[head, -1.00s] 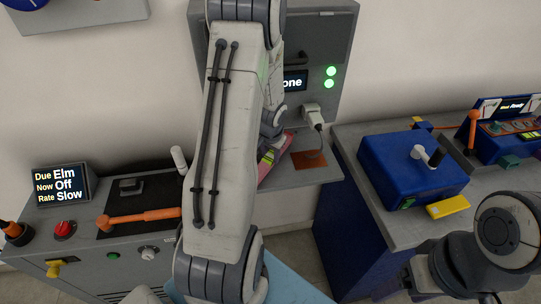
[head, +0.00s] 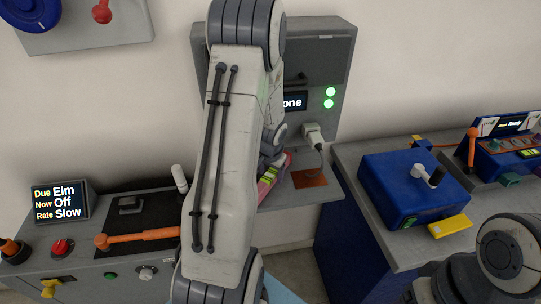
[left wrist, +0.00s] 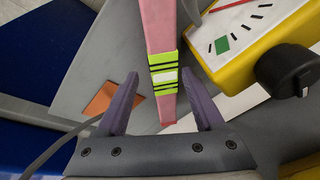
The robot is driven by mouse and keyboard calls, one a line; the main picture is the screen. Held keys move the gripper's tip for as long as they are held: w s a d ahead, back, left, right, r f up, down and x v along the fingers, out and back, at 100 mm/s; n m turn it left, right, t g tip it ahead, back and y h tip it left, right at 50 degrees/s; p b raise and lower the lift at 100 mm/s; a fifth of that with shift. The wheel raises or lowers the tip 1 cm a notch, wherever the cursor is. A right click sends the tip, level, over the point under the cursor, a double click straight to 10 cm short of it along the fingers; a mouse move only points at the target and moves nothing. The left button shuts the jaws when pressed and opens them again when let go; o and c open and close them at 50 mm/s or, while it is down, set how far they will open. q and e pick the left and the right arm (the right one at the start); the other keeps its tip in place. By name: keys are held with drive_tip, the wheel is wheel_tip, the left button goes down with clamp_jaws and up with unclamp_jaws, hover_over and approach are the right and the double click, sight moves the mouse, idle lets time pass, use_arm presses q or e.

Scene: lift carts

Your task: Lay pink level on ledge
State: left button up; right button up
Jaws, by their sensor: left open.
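The pink level (left wrist: 163,30) is a long pink bar with a lime-green, black-striped band around a pale window. In the left wrist view its near end lies between the two fingers of my open left gripper (left wrist: 161,82), with gaps on both sides. In the head view the level (head: 268,183) shows partly behind my left arm, over the grey ledge (head: 328,194) below the cabinet. The ledge also shows in the left wrist view (left wrist: 85,75). I cannot tell whether the level rests flat on it. My left fingers are hidden in the head view. My right gripper is out of view.
An orange patch (head: 309,178) lies on the ledge beside a plugged cable (head: 313,134). A yellow gauge box with a black knob (left wrist: 283,71) is close to the right finger. A blue box (head: 400,190) with a crank stands on the right cart.

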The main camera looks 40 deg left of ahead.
use_arm(q)
drive_tip(key=w+a+p+v, duration=0.1)
drive_tip(key=v, duration=1.3)
drive_tip(key=shift+w+r+p, duration=0.3)
drive_tip(key=shift+r, duration=0.1)
drive_tip(key=s+d+r+m+h, duration=0.1)
drive_tip(key=s+d+m, duration=0.1)
drive_tip(key=d, duration=0.8)
drive_tip(key=s+d+r+m+h, duration=0.1)
drive_tip(key=s+d+r+m, duration=0.1)
drive_tip(key=d, duration=0.8)
drive_tip(key=s+d+m+g+h, duration=0.1)
drive_tip(key=s+d+m, duration=0.3)
drive_tip(key=s+d, duration=0.8)
drive_tip(key=s+r+g, duration=0.1)
drive_tip(key=s, duration=0.3)
drive_tip(key=shift+s+d+m+g, duration=0.25)
drive_tip(key=shift+s+m+g, duration=0.05)
drive_tip(key=shift+s+m, duration=0.1)
